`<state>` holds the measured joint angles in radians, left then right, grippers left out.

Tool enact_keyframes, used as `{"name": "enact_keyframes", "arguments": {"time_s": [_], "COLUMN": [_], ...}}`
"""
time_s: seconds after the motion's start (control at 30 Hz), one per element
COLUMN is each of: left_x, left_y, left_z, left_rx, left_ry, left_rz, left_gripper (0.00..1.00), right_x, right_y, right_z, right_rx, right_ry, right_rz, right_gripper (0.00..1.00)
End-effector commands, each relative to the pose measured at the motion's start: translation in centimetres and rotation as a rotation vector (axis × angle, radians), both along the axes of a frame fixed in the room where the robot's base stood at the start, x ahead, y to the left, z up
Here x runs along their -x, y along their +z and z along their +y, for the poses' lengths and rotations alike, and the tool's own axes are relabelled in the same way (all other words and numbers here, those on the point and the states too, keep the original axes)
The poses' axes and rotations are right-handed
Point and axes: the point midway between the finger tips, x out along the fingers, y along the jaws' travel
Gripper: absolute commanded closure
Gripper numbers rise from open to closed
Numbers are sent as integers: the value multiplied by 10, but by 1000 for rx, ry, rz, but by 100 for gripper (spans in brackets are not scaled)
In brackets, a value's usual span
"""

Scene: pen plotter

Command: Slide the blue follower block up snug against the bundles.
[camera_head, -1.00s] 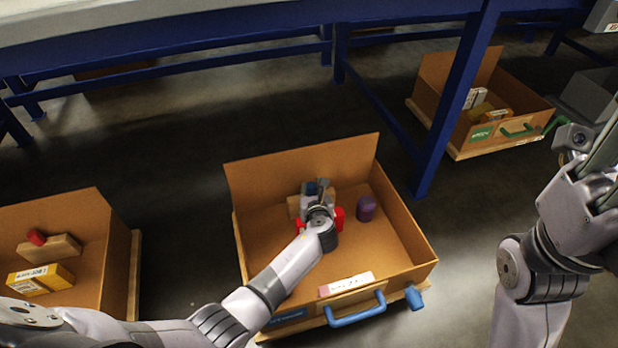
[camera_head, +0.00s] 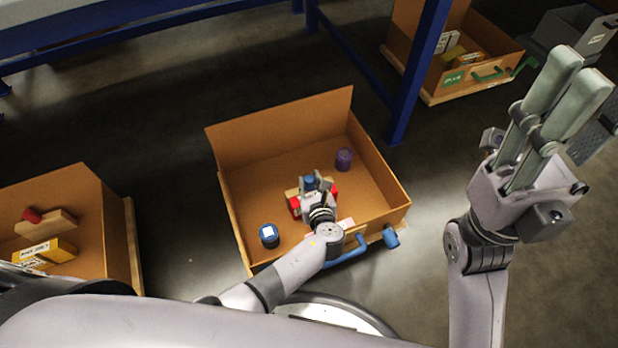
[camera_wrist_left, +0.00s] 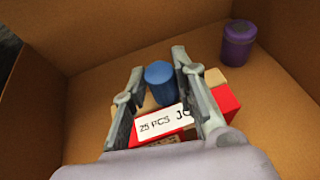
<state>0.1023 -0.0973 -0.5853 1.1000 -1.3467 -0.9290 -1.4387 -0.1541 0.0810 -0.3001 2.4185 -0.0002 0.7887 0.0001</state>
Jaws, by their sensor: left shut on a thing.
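My left gripper (camera_head: 312,184) is inside the open cardboard box (camera_head: 280,107), its two fingers (camera_wrist_left: 160,70) shut around an upright blue cylinder (camera_wrist_left: 160,84). That cylinder seems to be the knob of a tan wooden block (camera_wrist_left: 213,77), mostly hidden by the fingers. Red packs (camera_wrist_left: 223,101) with a white label reading "25 PCS" lie on the near side of the block, very close to it. Whether they touch is unclear. Red ends (camera_head: 296,206) show on both sides of my gripper in the head view. My right gripper (camera_head: 582,78) is raised at the right, empty, away from the box.
A purple cylinder (camera_head: 344,159) stands at the box's far right. A blue white-topped cylinder (camera_head: 269,236) stands at its near left. The box has a blue front handle (camera_head: 350,252). Other boxes stand left (camera_head: 92,215) and far right (camera_head: 462,88). A blue frame post (camera_head: 415,75) rises behind.

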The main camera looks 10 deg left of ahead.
Motion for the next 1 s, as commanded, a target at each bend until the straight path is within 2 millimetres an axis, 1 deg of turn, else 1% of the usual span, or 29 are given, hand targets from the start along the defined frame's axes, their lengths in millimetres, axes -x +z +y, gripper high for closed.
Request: {"name": "enact_keyframes", "arguments": {"time_s": [0.1, 0.13, 0.43, 0.77, 0.87, 1.0], "left_x": [0, 0, 0, 2, 9, 28], "left_y": [0, 0, 0, 0, 3, 11], "left_z": [1, 1, 1, 0, -3, -11], "left_rx": [-5, -5, -2, 0, 0, 2], "left_ry": [1, 1, 0, 0, 0, 0], "left_rz": [1, 1, 1, 1, 1, 2], "left_gripper": [100, 74, 54, 54, 54, 54], "right_x": [0, 0, 0, 0, 0, 0], "right_y": [0, 0, 0, 0, 0, 0], "right_z": [0, 0, 0, 0, 0, 0], "right_rx": [0, 0, 0, 1, 1, 1], "right_ry": [0, 0, 0, -1, -1, 0], "right_rz": [0, 0, 0, 0, 0, 0], "right_gripper": [60, 60, 60, 60, 60, 60]}}
